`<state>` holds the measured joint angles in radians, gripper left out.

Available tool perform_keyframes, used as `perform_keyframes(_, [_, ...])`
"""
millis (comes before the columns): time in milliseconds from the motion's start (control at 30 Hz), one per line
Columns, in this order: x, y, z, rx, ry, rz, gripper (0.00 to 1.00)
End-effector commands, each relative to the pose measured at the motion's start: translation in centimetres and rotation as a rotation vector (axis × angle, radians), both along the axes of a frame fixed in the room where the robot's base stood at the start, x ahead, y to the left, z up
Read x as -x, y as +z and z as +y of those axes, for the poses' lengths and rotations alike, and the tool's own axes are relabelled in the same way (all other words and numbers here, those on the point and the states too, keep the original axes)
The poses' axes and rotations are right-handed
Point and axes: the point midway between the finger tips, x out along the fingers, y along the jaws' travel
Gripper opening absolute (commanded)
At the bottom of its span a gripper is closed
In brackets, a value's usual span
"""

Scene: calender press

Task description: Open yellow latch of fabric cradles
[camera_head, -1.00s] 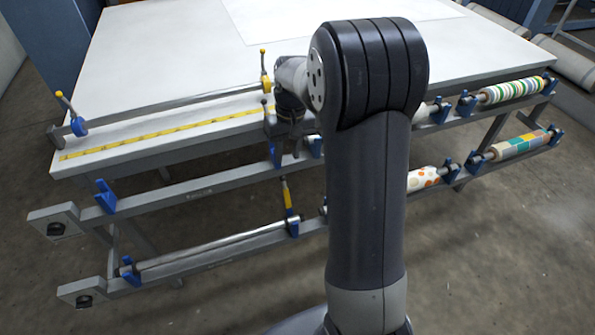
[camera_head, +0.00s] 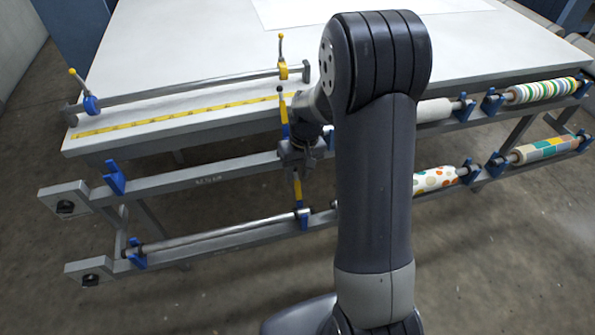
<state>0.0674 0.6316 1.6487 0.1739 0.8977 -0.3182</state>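A yellow latch (camera_head: 284,118) with a dark tip stands upright at the upper rail, just left of my forearm's end. A second yellow latch (camera_head: 297,187) stands upright at the right end of the lower rail's bare metal roller (camera_head: 220,232), above a blue cradle (camera_head: 303,217). My gripper (camera_head: 297,157) is low at the upper rail, between the two latches and seemingly close to both. Its fingers are dark and small, so I cannot tell their opening or any contact. An empty blue cradle (camera_head: 114,179) is at the upper rail's left. My arm hides the rails' middle.
The white table (camera_head: 200,60) carries a metal bar (camera_head: 190,87) with yellow-and-blue clamps and a yellow measuring tape (camera_head: 180,118). Patterned rolls, including a striped roll (camera_head: 540,91) and a dotted roll (camera_head: 435,178), lie right of my arm. Floor in front is clear.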

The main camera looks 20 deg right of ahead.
Motion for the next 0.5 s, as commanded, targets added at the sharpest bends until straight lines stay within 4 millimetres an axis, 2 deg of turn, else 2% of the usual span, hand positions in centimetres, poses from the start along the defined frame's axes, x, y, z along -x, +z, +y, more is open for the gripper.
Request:
perform_keyframes(300, [0.01,-0.24,0.04,0.0,0.0,0.0,0.32])
perform_keyframes(500, [-0.01,-0.22,0.03,0.0,0.0,0.0,0.15])
